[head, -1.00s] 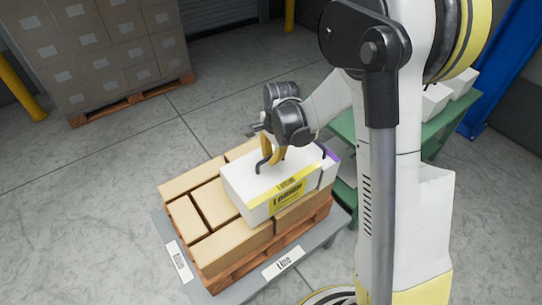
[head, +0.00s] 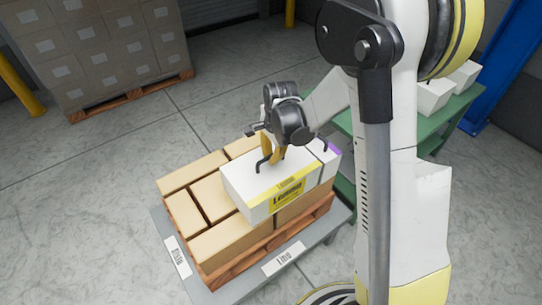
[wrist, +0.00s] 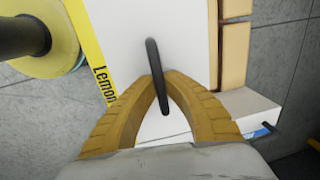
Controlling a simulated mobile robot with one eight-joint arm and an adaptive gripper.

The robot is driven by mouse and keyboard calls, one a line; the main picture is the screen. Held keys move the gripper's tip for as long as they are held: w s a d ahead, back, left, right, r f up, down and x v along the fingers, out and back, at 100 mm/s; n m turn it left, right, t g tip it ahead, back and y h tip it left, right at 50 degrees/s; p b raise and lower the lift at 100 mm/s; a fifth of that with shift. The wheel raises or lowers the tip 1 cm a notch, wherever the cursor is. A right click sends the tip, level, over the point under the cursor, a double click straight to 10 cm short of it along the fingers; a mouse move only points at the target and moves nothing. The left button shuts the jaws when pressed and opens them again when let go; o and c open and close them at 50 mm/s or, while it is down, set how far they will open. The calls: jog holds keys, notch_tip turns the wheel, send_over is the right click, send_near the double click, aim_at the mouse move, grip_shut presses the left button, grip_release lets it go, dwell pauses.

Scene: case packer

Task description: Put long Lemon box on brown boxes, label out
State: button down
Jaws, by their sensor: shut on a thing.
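The long Lemon box (head: 243,193) is white with a yellow band and black lettering. It lies on top of the brown boxes (head: 230,238), with its labelled side facing the near edge of the pallet. My gripper (head: 270,162) is above the box, shut on its black handle. In the wrist view the yellow fingers of my gripper (wrist: 163,82) close around the handle (wrist: 153,58), and the Lemon box (wrist: 183,40) shows its yellow band on the left. The underside of the box is hidden, so I cannot tell how firmly it rests.
Another white box (head: 328,165) with a purple mark and black handle sits right beside the Lemon box. The pallet (head: 230,272) stands on a grey platform with labels. A green table (head: 455,112) with white boxes is at the right. A tall stack (head: 105,55) stands far left. Floor at left is clear.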

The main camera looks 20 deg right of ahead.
jog(key=shift+f, duration=0.4)
jog(key=c, duration=1.5)
grip_release()
jog(key=shift+r, duration=0.1)
